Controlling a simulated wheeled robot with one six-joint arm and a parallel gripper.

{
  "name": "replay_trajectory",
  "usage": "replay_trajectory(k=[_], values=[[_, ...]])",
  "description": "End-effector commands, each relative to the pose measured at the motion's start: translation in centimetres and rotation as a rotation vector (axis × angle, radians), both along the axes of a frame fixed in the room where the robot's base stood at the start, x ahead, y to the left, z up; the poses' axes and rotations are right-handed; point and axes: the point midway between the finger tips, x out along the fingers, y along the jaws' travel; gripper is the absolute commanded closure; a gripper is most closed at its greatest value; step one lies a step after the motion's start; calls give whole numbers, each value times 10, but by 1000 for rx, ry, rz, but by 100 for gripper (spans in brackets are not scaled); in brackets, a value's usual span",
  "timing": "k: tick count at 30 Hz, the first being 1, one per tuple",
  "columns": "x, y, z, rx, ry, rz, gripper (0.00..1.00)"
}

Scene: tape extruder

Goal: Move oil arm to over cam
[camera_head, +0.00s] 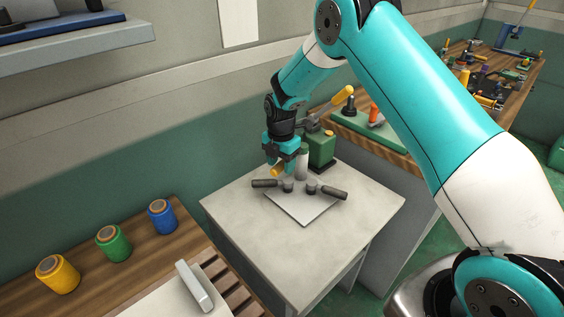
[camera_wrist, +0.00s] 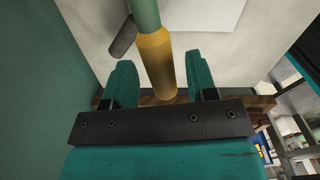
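A yellow-ended arm with a green shaft (camera_wrist: 157,62), which looks like the oil arm, runs between the fingers of my gripper (camera_wrist: 161,72) in the wrist view. Gaps show on both sides of it, so the gripper is open and not clamped on it. In the head view my gripper (camera_head: 284,160) points down over the back of the grey table, with the yellow end (camera_head: 277,170) just below it. The machine beside it has a green box (camera_head: 322,148) and a light grey cylinder (camera_head: 301,163). I cannot pick out the cam.
A light plate with two dark-handled levers (camera_head: 264,183) (camera_head: 334,193) lies on the grey table (camera_head: 240,225). A yellow handle (camera_head: 342,95) rises behind the green box. Yellow, green and blue spools (camera_head: 113,243) stand at lower left. The table's front is clear.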

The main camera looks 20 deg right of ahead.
Motion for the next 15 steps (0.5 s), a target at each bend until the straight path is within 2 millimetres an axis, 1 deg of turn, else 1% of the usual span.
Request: replay_trajectory(k=[5, 8, 11, 14, 15], values=[[0, 0, 2, 0, -1, 0, 48], [1, 0, 11, 0, -2, 0, 48], [1, 0, 28, 1, -5, 0, 48], [2, 0, 52, 1, -8, 0, 48], [1, 0, 63, 0, -7, 0, 48]])
